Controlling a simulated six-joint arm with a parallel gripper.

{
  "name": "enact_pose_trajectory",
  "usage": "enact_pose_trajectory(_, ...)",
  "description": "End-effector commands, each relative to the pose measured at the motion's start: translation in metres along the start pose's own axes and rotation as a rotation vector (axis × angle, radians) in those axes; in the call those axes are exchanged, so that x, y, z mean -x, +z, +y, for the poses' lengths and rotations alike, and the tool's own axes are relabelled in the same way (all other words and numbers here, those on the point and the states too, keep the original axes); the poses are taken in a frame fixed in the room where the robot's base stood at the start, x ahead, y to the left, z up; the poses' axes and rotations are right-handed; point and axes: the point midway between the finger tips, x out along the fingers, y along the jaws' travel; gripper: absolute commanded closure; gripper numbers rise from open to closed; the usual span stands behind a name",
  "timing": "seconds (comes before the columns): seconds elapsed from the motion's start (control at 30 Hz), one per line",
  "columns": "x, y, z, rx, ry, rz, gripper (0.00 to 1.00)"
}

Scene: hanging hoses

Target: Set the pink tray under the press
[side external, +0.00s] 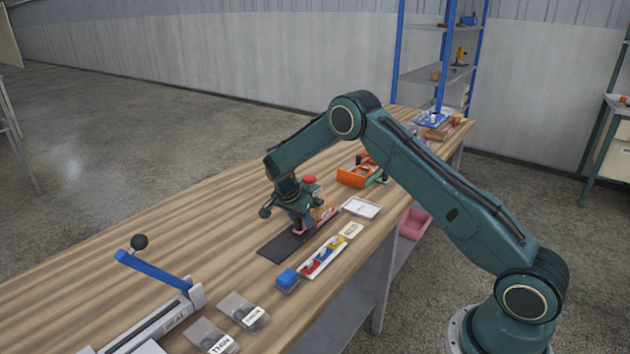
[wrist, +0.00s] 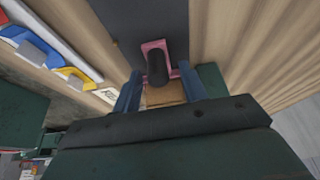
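The pink tray (wrist: 155,46) shows in the wrist view over the dark mat. A black cylinder (wrist: 158,68) covers its middle; I cannot tell whether it stands in the tray or hangs above it. In the side view, part of the pink tray (side external: 301,230) shows below my gripper (side external: 303,222), at the mat's far end. In the wrist view the blue fingers of my gripper (wrist: 160,72) are apart, one at each side of the tray's near end. I cannot tell whether they touch it. The press is not clearly recognisable; a red knob (side external: 309,180) shows beside my wrist.
The dark mat (side external: 282,247) lies bare at its near end. Beside it are a white holder (side external: 313,271) with coloured pieces, a blue block (side external: 287,279) and a white tray (side external: 361,208). A sealer with a blue lever (side external: 152,270) stands nearer. An orange caddy (side external: 357,177) stands behind.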

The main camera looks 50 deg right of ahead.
Motion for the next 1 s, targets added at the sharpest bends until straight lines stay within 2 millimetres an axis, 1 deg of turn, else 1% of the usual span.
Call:
enact_pose_trajectory(0.33, 0.002, 0.002, 0.0, 0.003, 0.0, -0.002, 0.58)
enact_pose_trajectory(0.53, 0.014, 0.001, -0.001, 0.002, -0.002, -0.001, 0.58)
enact_pose_trajectory(0.67, 0.029, 0.002, -0.001, 0.003, -0.002, -0.002, 0.58)
enact_pose_trajectory(0.77, 0.044, 0.002, -0.001, 0.003, -0.002, -0.002, 0.58)
enact_pose_trajectory(1.0, 0.086, 0.002, -0.001, 0.002, -0.003, -0.001, 0.58)
